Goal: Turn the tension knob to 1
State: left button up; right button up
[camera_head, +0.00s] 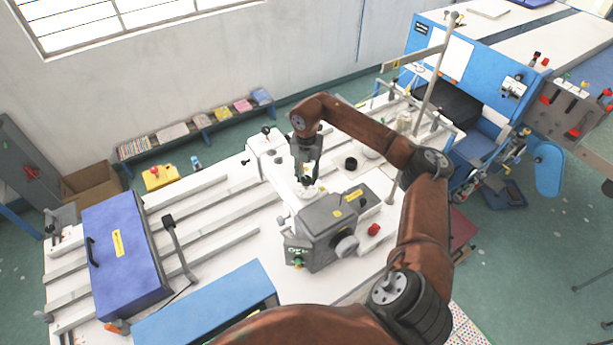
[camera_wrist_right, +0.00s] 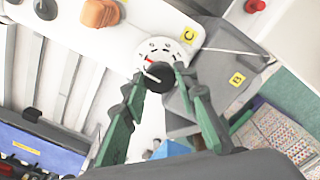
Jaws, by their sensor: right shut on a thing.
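The tension knob (camera_wrist_right: 160,77) is a small black round knob with a pale pointer line on it. It sits on a white dial plate (camera_wrist_right: 176,50) with dark markings and a red mark, on the white sewing machine arm. The pointer line aims toward the upper left in the right wrist view; I cannot read the numbers surely. My right gripper (camera_wrist_right: 162,80) is shut on the knob, its green-padded fingers on either side. In the head view my right gripper (camera_head: 307,180) points down at the machine and mostly hides the knob. My left gripper is not in view.
The grey machine housing (camera_head: 325,232) with yellow labels stands close to the right gripper. An orange knob (camera_wrist_right: 100,13) and a red button (camera_wrist_right: 254,5) are nearby. A blue-purple box (camera_head: 122,255) and a lever (camera_head: 178,245) stand at the left of the table.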

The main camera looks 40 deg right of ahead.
jog(key=shift+n+b, duration=1.05)
jog(key=shift+n, duration=0.05)
jog(key=n+b, duration=0.1)
jog(key=n, duration=0.1)
jog(key=shift+f+n+b, duration=0.1)
jog(key=shift+n+b, duration=0.2)
jog(key=shift+b, duration=0.05)
jog(key=n+b, duration=0.1)
jog(key=n, duration=0.2)
jog(key=shift+n+b, duration=0.3)
jog(key=shift+b, duration=0.05)
jog(key=n+b, duration=0.1)
jog(key=n, duration=0.1)
jog(key=shift+n, duration=0.4)
jog(key=n+b, duration=0.1)
jog(key=n, duration=0.5)
jog(key=n+b, duration=0.1)
jog(key=n, duration=0.5)
jog(key=shift+r, duration=0.2)
jog(key=shift+n, duration=0.4)
